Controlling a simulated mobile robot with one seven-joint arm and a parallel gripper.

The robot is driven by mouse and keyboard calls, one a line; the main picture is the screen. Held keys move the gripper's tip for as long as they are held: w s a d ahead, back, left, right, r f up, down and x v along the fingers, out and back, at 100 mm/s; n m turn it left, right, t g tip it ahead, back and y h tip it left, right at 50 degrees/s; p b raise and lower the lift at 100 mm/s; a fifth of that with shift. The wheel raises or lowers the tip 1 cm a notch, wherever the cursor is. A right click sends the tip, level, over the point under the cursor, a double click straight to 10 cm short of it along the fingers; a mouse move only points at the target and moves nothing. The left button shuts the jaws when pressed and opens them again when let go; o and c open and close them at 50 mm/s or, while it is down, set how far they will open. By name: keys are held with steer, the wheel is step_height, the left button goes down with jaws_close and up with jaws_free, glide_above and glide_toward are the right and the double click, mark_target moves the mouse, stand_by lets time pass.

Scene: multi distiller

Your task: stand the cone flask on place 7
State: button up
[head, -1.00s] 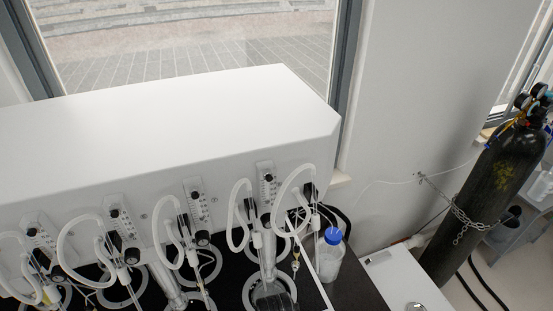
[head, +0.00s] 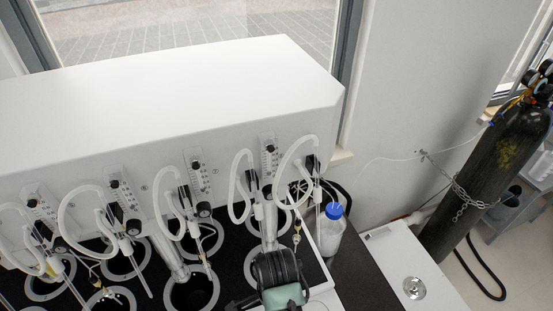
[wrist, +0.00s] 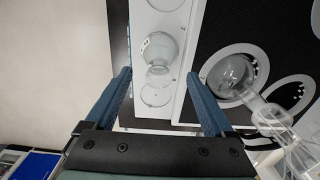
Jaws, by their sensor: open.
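The clear glass flask (wrist: 159,46), apparently the cone flask, shows in the wrist view on a narrow white strip (wrist: 179,106), with a small dark label on its side. My gripper (wrist: 159,76) is open, its two blue fingers apart on either side of the flask's neck end in the picture. I see nothing held, and cannot tell whether the fingers touch the glass. Empty circles on the strip show above and below the flask; I cannot read which is place 7. In the head view a dark part of my arm covers the bench's front right, and the fingers cannot be made out.
A round glass flask (wrist: 229,73) sits in a ringed hole of the black top, right of the strip. The white distiller (head: 170,110) carries several looped tubes. A blue-capped bottle (head: 331,232) stands at its right end; a chained gas cylinder (head: 490,170) is further right.

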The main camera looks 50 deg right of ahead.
step_height(320, 180, up, 7)
stand_by(0.9)
